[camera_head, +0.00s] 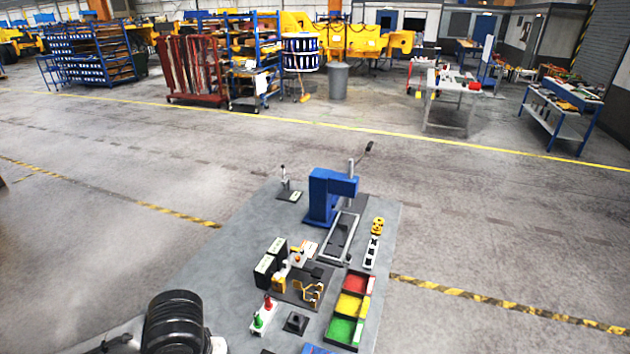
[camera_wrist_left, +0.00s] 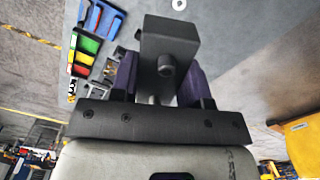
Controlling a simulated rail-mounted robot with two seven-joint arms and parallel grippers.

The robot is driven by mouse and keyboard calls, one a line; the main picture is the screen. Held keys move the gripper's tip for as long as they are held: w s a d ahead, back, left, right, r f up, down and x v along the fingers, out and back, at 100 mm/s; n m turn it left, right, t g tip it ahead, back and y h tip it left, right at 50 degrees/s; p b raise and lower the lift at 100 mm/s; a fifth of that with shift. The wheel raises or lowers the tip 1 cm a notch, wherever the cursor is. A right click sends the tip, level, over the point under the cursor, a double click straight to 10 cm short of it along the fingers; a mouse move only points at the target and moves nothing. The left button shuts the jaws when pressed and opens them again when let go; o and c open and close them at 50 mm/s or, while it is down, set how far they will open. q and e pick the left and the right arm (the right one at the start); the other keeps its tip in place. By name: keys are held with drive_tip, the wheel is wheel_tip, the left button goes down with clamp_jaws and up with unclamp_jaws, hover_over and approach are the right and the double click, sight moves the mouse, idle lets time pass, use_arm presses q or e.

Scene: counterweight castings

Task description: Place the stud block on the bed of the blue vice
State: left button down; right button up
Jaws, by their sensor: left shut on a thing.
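The stud block (camera_wrist_left: 168,40) is a dark grey block with a short round stud on its face. In the left wrist view it sits between the two purple fingers of my left gripper (camera_wrist_left: 160,72), which is shut on it. The block appears held over the grey table, with its height unclear. A blue item (camera_wrist_left: 108,17), probably the blue vice, shows at the upper left of that view, apart from the block. A blue edge (camera_head: 318,349), perhaps the same vice, is cut off at the head view's bottom. My right gripper is in neither view.
In the head view a blue press (camera_head: 325,195) stands on the table (camera_head: 235,245). Red, yellow and green bins (camera_head: 350,306) lie at its right, near a dark square piece with a knob (camera_head: 296,322). Black boxes (camera_head: 267,270) and small fixtures crowd the middle; the table's left is clearer.

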use_arm(q)
drive_tip(key=shift+m, duration=0.4)
drive_tip(key=shift+s+a+r, duration=0.25)
drive_tip(key=shift+s, duration=0.4)
drive_tip(key=shift+s+a+r, duration=0.2)
drive_tip(key=shift+s, duration=0.5)
drive_tip(key=shift+s+a+r, duration=0.25)
drive_tip(key=shift+s, duration=0.4)
